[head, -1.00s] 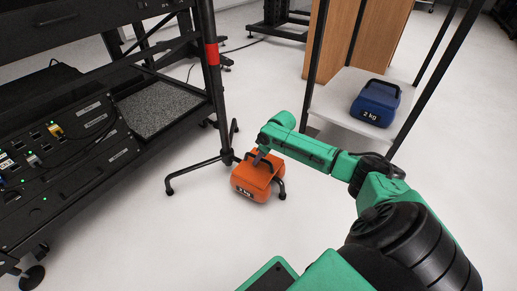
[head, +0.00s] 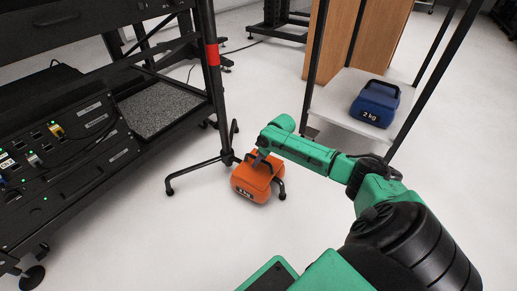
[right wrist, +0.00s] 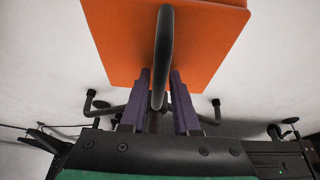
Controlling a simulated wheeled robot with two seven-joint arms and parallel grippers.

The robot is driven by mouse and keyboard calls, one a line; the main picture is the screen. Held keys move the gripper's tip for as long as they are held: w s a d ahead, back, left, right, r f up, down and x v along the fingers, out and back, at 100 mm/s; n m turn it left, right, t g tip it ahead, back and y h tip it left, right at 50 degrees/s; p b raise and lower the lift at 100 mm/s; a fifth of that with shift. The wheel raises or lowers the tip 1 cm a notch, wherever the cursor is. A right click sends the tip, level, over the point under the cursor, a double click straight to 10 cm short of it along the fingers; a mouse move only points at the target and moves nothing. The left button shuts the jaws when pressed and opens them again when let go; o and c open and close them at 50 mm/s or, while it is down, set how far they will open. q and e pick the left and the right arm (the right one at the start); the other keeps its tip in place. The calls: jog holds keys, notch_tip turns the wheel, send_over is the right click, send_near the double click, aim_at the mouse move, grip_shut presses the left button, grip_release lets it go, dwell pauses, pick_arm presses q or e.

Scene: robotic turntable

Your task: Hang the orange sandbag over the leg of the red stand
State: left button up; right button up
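The orange sandbag (head: 256,182) is at the foot of the red-banded stand (head: 211,55), against one of its black legs. That leg's foot (head: 282,190) shows at the bag's right side. The bag hides part of the leg, so I cannot tell how its weight rests. My right gripper (head: 262,157) is at the top of the bag. My left gripper is not in view.
A black equipment rack (head: 95,130) stands close on the left. A shelf cart with a white shelf (head: 335,112) stands to the right, bearing a blue 2 kg sandbag (head: 375,103).

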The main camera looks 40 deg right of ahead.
jog(key=shift+o, duration=0.9)
